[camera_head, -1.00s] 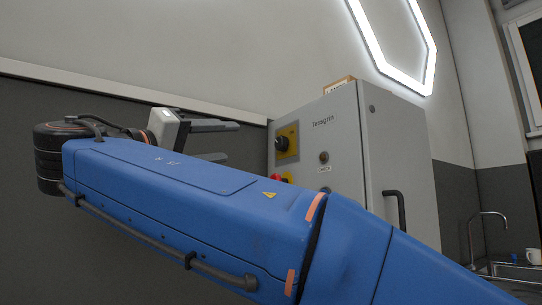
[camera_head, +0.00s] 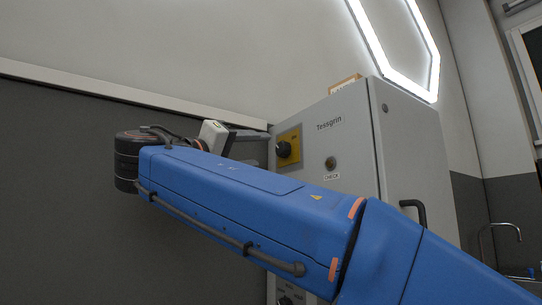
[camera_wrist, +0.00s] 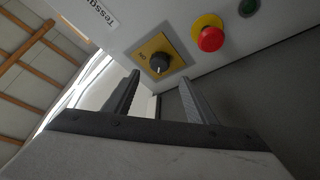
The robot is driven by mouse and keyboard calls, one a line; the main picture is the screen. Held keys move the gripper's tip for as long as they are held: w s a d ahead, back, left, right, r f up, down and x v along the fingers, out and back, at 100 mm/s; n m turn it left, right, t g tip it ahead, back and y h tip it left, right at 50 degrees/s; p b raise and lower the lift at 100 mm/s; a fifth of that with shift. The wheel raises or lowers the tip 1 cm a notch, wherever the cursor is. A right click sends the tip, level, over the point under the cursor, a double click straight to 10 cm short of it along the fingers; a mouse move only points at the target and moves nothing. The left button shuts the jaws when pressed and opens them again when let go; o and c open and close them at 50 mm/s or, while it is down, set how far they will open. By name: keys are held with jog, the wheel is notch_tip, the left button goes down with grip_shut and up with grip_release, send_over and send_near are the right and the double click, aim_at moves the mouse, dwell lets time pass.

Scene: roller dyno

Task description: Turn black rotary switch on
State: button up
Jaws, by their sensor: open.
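The black rotary switch (camera_head: 284,149) sits on a yellow plate (camera_head: 295,136) on the front of the grey cabinet. In the wrist view the black rotary switch (camera_wrist: 159,63) lies beyond my fingertips, roughly between them, with a pale mark on the knob and lettering on its yellow plate (camera_wrist: 148,45). My gripper (camera_head: 268,149) is open and points at the switch from the left. In the wrist view both fingers of my gripper (camera_wrist: 160,84) are spread with nothing between them. They look apart from the knob. My arm hides part of the lower finger in the head view.
The grey cabinet (camera_head: 350,130) also carries a round button (camera_head: 331,163) above a small label, and a black door handle (camera_head: 412,212). A red push button (camera_wrist: 210,38) on a yellow base is beside the switch in the wrist view. A sink tap (camera_head: 500,230) is at right.

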aim_at(279, 149)
jog(key=x, duration=0.8)
jog(key=shift+a, duration=0.1)
jog(key=shift+c, duration=0.6)
jog(key=shift+f, duration=0.1)
jog(key=c, duration=0.9)
